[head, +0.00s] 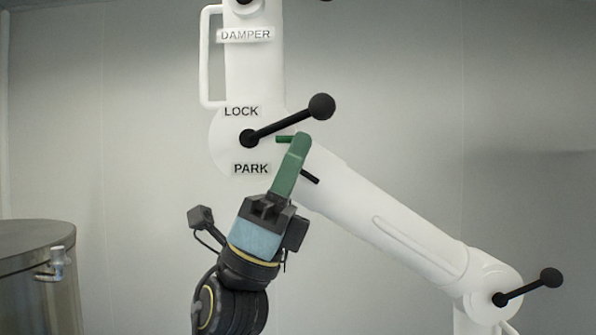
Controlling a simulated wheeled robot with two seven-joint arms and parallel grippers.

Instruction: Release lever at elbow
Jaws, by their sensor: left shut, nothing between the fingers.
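The elbow lever (278,129) is black, with a round ball knob (321,106) at its upper right end. Its pivot (249,138) sits on the white elbow joint between the labels LOCK (241,111) and PARK (251,169). My left gripper (300,140) comes up from below with green fingers. It is shut and empty, its tips just below the lever shaft; whether they touch it I cannot tell. A dark peg (310,177) shows beside the fingers, partly hidden behind them. My right gripper is not in view.
The white arm (375,208) slopes down right to another joint with a second black ball lever (529,286). A handle (205,60) runs beside the upright section labelled DAMPER (245,35). A metal drum (38,270) stands at lower left. The wall behind is bare.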

